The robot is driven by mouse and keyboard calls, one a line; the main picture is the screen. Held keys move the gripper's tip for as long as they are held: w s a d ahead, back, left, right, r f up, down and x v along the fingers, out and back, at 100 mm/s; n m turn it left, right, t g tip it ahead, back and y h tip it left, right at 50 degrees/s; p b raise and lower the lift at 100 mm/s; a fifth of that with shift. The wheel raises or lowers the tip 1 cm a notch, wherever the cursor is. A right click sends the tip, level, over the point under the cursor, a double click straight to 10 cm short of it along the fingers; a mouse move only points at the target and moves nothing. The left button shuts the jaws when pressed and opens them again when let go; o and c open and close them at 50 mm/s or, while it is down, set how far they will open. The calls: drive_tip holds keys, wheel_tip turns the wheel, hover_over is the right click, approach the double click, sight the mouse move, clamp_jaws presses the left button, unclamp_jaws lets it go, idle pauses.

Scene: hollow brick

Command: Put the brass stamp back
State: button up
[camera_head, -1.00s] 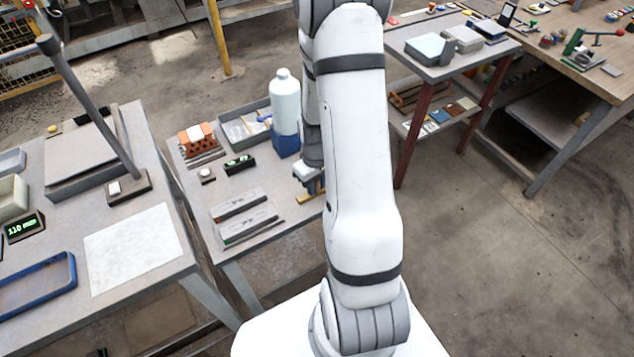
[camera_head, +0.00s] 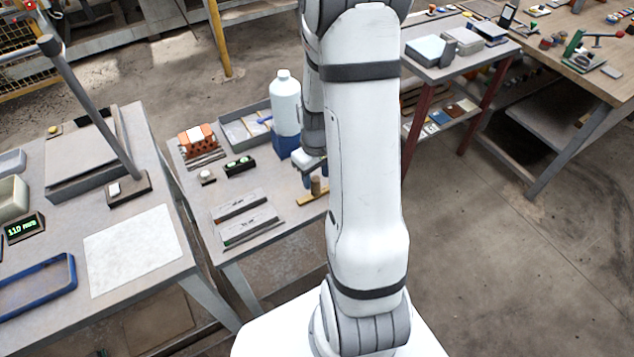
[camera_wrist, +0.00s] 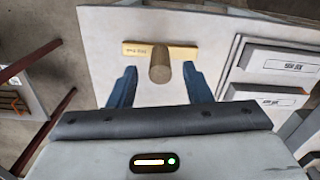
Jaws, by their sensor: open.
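The brass stamp (camera_head: 316,186) is a short cylinder standing upright on a yellowish labelled strip (camera_head: 307,199) at the right edge of the small table. In the wrist view the stamp (camera_wrist: 160,66) covers the middle of the strip (camera_wrist: 135,49), whose small label I cannot read surely. My gripper (camera_wrist: 160,88) is open and empty, with its blue fingers apart on either side, pulled back from the stamp and not touching it. In the head view my gripper (camera_head: 308,181) is partly hidden by my arm.
On the small table, two grey labelled blocks (camera_head: 243,215) lie near the strip. A white bottle (camera_head: 286,103), a grey tray (camera_head: 242,133) and an orange brick (camera_head: 197,138) stand farther back. A table with a lamp-like post (camera_head: 92,110) is at left.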

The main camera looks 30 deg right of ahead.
wheel_tip(320, 180, up, 8)
drive_tip(key=shift+f, duration=0.25)
drive_tip(key=s+a+r+m+t, duration=0.2)
drive_tip(key=s+a+r+t, duration=0.1)
drive_tip(key=s+a+r, duration=0.9)
drive_tip(key=v, duration=0.3)
drive_tip(key=shift+w, duration=0.2)
